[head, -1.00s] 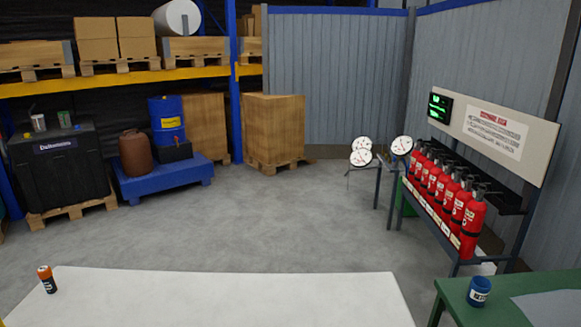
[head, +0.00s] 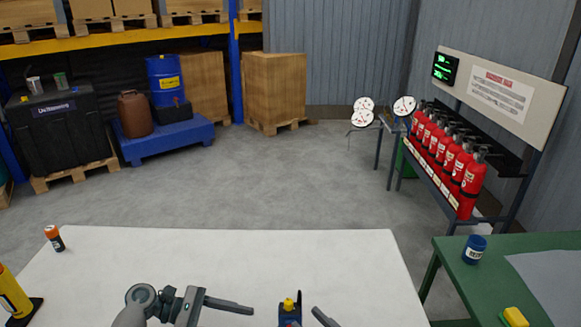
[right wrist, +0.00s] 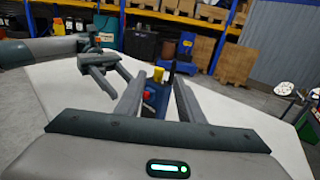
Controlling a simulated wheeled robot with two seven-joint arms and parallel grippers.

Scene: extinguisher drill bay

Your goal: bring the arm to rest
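My left gripper (head: 245,312) reaches in from the lower left in the head view, low over the white table (head: 330,255). Its two fingers are apart and empty in the right wrist view (right wrist: 117,82). My right gripper (head: 310,302) shows only in part at the bottom edge of the head view. In the right wrist view its fingers (right wrist: 160,78) stand apart. A blue device (head: 289,315) with a yellow top lies in line with the gap between them. I cannot tell whether the fingers touch it.
An orange-and-black cylinder (head: 54,238) stands at the table's far left; a yellow cylinder (head: 12,292) is nearer. A green table (head: 455,252) at right bears a blue jar (head: 475,249) and a yellow item (head: 515,317). Red extinguishers (head: 445,150) stand beyond. The white table's middle is clear.

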